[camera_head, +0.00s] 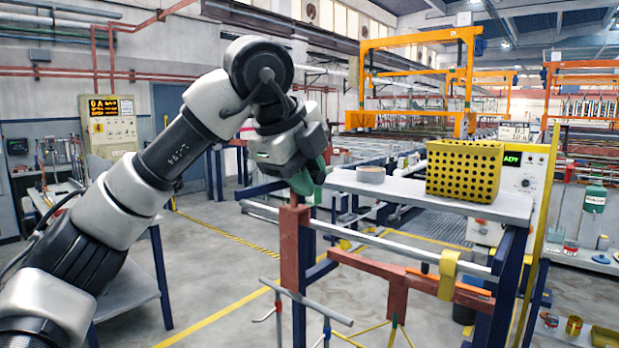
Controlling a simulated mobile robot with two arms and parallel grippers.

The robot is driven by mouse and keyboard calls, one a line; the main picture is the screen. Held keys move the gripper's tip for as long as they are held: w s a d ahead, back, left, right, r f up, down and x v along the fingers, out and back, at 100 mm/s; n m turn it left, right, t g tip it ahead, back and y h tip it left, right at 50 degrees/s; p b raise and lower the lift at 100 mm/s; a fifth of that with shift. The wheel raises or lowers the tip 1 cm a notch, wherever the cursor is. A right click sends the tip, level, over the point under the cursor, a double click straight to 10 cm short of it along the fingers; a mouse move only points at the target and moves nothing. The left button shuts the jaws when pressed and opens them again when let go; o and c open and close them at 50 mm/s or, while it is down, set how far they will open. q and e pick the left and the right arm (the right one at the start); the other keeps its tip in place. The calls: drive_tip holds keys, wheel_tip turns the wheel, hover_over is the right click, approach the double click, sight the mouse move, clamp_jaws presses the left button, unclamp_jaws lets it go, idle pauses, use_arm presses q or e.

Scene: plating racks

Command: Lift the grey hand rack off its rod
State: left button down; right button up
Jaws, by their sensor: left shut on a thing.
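My left gripper (307,182) reaches in from the left and is shut, pointing down just above the top of a red-brown upright (289,245). Green shows at its fingers, and what lies between them is mostly hidden. A grey hand rack (312,303) shows below the gripper as a slanted grey bar with thin hanging arms and red and blue ends. A silver rod (395,246) runs to the right from beside the upright. My right gripper is not in view.
A grey shelf (490,206) right of the gripper bears a yellow perforated basket (464,171) and a roll of tape (370,174). Open floor lies to the left.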

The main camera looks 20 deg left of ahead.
use_arm(q)
drive_tip(key=shift+s, duration=0.1)
drive_tip(key=s+a+b, duration=0.3)
drive_tip(key=s+b, duration=0.1)
drive_tip(key=s, duration=0.4)
drive_tip(key=shift+b, duration=0.35)
idle(0.3)
